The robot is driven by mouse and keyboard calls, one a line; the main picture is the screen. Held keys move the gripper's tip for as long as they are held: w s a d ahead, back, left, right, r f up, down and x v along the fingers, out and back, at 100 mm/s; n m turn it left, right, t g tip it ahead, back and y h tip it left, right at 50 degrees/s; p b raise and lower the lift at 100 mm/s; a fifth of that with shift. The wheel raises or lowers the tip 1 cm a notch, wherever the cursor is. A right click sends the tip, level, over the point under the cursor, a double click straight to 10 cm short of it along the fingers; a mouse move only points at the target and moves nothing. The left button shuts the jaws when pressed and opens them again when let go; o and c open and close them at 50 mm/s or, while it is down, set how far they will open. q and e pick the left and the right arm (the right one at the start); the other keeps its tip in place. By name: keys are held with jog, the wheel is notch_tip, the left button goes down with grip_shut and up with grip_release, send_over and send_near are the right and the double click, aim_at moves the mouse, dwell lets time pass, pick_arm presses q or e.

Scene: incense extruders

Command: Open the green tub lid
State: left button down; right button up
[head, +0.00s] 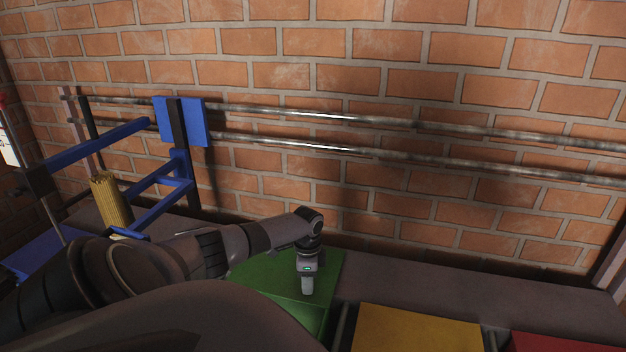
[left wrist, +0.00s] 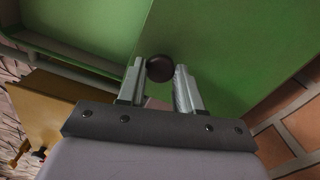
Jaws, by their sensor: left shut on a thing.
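The green tub (head: 311,321) stands on the bench against the brick wall, partly hidden by my left arm. Its flat green lid (head: 326,265) also shows in the left wrist view (left wrist: 230,40). A dark round knob (left wrist: 159,68) on the lid sits between the fingertips of my left gripper (left wrist: 160,72), which is shut on it. In the head view, my left gripper (head: 307,285) points down over the lid. More green tub surface (left wrist: 75,22) shows beyond the lid's edge in the wrist view; I cannot tell how far the lid is raised. My right gripper is not in view.
A yellow tub (head: 415,330) and a red tub (head: 560,343) stand to the right. A blue frame (head: 180,125) and a yellow stick bundle (head: 108,200) are at the left. Metal pipes (head: 330,148) run along the wall. The bench behind the yellow tub (head: 440,285) is clear.

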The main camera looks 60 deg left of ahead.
pick_arm(q)
jog(key=shift+w, duration=0.15)
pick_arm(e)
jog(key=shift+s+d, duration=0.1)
pick_arm(q)
jog(key=c, duration=0.7)
grip_release()
jog(key=shift+c, duration=0.2)
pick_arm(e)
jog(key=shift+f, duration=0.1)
pick_arm(q)
jog(key=shift+r+p, duration=0.35)
jog(key=shift+r, duration=0.2)
notch_tip(320, 180, up, 5)
jog(key=p, duration=0.3)
jog(key=shift+r+p, duration=0.3)
jog(key=shift+r, duration=0.3)
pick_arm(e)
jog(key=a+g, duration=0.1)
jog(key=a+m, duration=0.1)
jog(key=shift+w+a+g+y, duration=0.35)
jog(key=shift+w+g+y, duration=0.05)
